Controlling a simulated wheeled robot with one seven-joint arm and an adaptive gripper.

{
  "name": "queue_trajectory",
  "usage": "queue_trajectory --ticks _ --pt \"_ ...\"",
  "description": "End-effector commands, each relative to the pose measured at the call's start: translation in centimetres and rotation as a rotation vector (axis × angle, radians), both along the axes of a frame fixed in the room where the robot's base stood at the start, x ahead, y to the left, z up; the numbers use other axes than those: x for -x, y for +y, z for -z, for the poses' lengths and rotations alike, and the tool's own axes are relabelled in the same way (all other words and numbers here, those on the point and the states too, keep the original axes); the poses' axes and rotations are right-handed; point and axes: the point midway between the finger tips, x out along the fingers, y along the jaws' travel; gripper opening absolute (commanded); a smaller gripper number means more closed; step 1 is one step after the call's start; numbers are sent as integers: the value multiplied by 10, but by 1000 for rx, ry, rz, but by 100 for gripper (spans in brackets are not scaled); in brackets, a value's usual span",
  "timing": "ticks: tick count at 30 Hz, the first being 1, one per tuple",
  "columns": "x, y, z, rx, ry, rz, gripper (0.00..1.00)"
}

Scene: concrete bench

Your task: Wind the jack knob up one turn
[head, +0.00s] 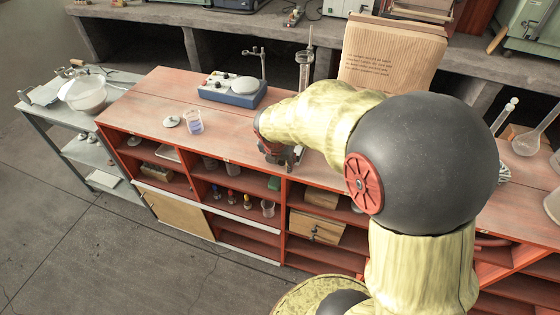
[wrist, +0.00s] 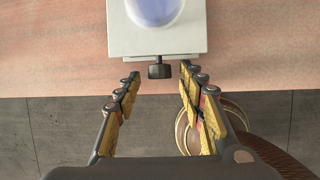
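The jack shows in the wrist view as a pale square plate (wrist: 119,35) with a round bluish vessel (wrist: 154,8) on it. A small black knob (wrist: 160,71) sticks out from the plate's near side. My gripper (wrist: 159,77) is open, with one fingertip on each side of the knob and a gap on both sides. In the head view my gripper (head: 284,157) is at the front edge of the red bench, and my arm hides most of the jack.
A blue and white stirrer (head: 232,90) and a beaker of bluish liquid (head: 194,122) stand to the left on the red bench (head: 150,97). A glass cylinder (head: 304,70) stands behind my gripper. Open shelves below hold bottles and wooden boxes. The bench's left top has free room.

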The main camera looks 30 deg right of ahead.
Motion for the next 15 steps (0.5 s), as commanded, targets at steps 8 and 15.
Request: queue_trajectory --ticks 8,15 --pt "6 7 -23 1 -4 -2 40" --pt "20 20 -69 1 -4 -1 40"
